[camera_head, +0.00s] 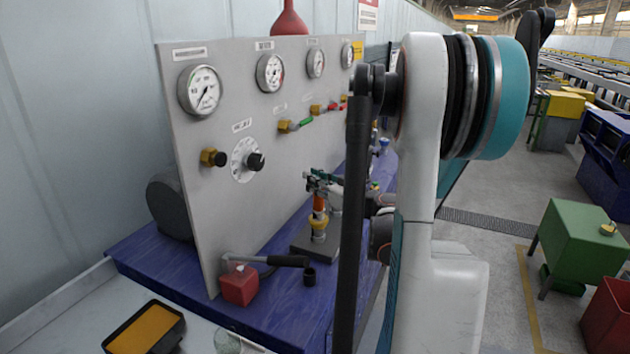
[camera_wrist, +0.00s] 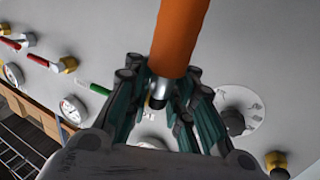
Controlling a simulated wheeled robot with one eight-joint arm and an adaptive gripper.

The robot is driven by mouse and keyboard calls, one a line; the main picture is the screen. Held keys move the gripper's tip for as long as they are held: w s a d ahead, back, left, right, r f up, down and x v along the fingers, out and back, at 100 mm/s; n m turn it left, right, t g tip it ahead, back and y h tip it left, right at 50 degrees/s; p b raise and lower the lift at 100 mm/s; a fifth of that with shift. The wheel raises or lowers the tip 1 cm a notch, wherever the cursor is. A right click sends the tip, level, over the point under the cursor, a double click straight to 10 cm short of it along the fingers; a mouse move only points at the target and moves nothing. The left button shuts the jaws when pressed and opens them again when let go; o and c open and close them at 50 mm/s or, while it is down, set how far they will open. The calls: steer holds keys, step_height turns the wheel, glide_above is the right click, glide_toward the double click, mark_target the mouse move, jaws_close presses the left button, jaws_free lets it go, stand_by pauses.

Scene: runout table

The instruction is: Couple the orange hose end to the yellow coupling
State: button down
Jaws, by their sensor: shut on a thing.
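The orange hose end (camera_head: 319,203) stands upright in the head view, directly above the yellow coupling (camera_head: 318,222). The two meet in the picture, but I cannot tell whether they are joined or only touching. My gripper (camera_head: 320,181) is shut on the upper part of the hose end. The hose end's other end leaves that frame at the top. The yellow coupling does not show in the wrist view.
The coupling stands on a dark base plate (camera_head: 301,243) on the blue bench (camera_head: 190,262). A grey gauge panel (camera_head: 215,130) rises close on the left. A red block (camera_head: 239,288) and a black-handled tool (camera_head: 275,261) lie nearer. My arm hides the bench's right side.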

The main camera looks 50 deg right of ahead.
steer(key=shift+f+b, duration=0.85)
steer(key=shift+f, duration=0.2)
steer(key=c, duration=1.3)
jaws_free()
steer(key=s, duration=0.4)
steer(key=s+a, duration=0.1)
steer(key=s, duration=0.7)
steer(key=shift+a+r, duration=0.15)
steer(key=shift+r, duration=0.05)
